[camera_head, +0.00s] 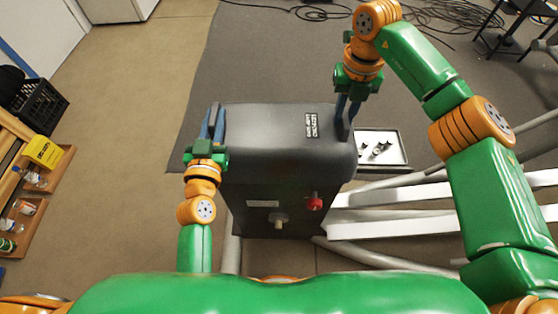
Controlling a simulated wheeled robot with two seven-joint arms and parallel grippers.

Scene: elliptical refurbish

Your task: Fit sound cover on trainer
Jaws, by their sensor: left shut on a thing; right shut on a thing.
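The sound cover appears to be the dark grey box-like piece (265,122) in the middle of the head view, with a small white-lettered label on its top right. Below its top, the dark front face carries a red knob (314,203) and a pale knob (279,219). I cannot tell where cover and trainer body meet. My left gripper (214,112) is shut on the cover's left edge. My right gripper (345,112) is shut on the cover's right edge. The fingertips are partly hidden against the dark surface.
A tray (402,148) with small parts lies right of the box. White and grey frame bars (390,205) stretch to the right. A black crate (38,105) and wooden shelves with a yellow box (44,152) stand at left. Cables (310,12) lie on the mat behind.

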